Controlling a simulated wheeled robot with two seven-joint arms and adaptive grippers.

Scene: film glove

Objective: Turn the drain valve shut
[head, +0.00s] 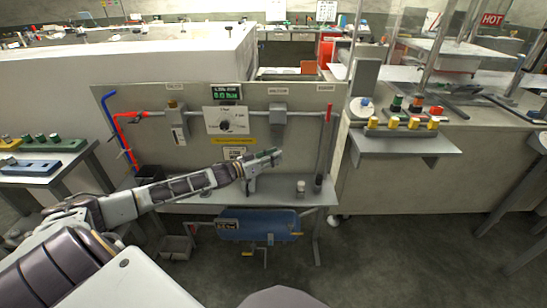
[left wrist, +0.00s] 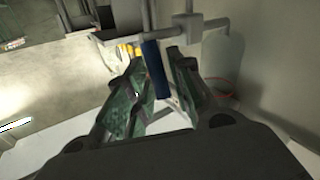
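My left gripper (head: 266,159) is in front of the lower middle of the grey wall panel (head: 290,95) in the head view. In the left wrist view its two green-padded fingers (left wrist: 157,90) are apart. A blue bar-shaped handle (left wrist: 154,68) shows in the gap between them, with grey pipework (left wrist: 190,28) beside and above it. I cannot tell whether the fingers touch the handle. The handle is not distinguishable in the head view, where the gripper covers that area. I cannot tell for sure that it is the drain valve's. My right gripper is not in view.
A shelf (head: 220,199) juts out below the panel, with small cylinders (head: 300,187) on its right. A blue tank (head: 255,225) hangs underneath. Red piping (head: 124,130) runs at the panel's left. A side ledge (head: 400,143) holds coloured knobs. The floor at right is clear.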

